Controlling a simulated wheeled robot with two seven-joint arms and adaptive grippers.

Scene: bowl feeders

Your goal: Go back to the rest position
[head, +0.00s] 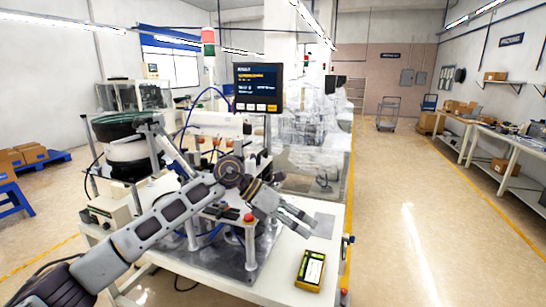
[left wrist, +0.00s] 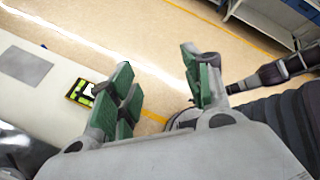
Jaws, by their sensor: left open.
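My left arm comes in from the lower left of the head view and reaches across the front of the feeder machine. My left gripper (head: 308,227) is over the right part of the white table (head: 325,245), its fingers spread. In the left wrist view the gripper (left wrist: 157,62) shows two green-padded fingers wide apart with nothing between them, only floor behind. A yellow handheld device (head: 310,270) lies on the table below and in front of the gripper, apart from it; it also shows in the left wrist view (left wrist: 82,92). My right gripper is not visible.
The bowl feeder (head: 125,150) and a monitor (head: 258,87) stand behind my left arm. A grey plate (head: 324,221) lies on the table just beyond the gripper. Open floor (head: 420,215) spreads to the right, up to workbenches (head: 500,150) along the wall.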

